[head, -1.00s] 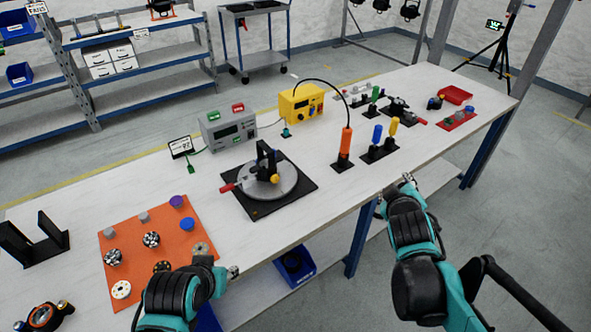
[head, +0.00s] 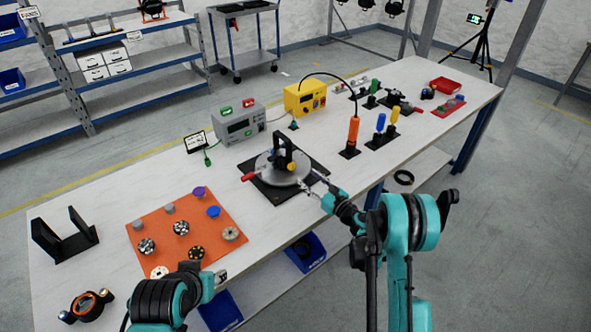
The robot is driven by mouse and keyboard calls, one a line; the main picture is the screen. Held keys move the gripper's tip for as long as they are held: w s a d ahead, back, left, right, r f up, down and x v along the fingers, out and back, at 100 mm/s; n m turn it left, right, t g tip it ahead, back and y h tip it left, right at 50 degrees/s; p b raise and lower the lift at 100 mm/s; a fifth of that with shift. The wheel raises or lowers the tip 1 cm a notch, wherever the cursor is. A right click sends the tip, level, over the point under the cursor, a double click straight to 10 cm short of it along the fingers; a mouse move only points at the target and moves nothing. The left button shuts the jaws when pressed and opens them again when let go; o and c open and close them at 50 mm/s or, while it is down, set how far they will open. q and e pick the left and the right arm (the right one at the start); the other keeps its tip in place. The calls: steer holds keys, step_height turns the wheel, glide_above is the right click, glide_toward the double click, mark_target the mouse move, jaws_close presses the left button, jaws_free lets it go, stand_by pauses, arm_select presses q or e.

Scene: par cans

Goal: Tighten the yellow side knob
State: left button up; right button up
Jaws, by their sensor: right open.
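The yellow side knob (head: 291,166) is on the front of a black upright bracket (head: 280,147). The bracket stands on a round grey disc (head: 268,164) over a black base plate (head: 273,194), with a red handle at its left. My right gripper (head: 313,185) is open, just right of and in front of the disc, apart from the knob. My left gripper (head: 221,277) is at the table's front edge, far from the knob; its fingers are too small to read.
An orange mat (head: 160,237) with several small parts lies left of the disc. A grey power box (head: 237,124) and a yellow box (head: 305,98) stand behind. An orange-handled tool (head: 352,132) stands upright to the right. Bare table lies between mat and base plate.

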mark_target(293, 167)
steer(key=shift+w+a+f, duration=0.2)
steer(key=shift+a+f, duration=0.1)
steer(key=shift+f, duration=0.05)
steer(key=b+x, duration=0.2)
steer(key=x, duration=0.4)
steer(key=shift+a, duration=0.1)
steer(key=shift+w+a+r, duration=0.1)
steer(key=shift+w+a, duration=0.15)
steer(key=shift+w, duration=0.2)
jaws_close()
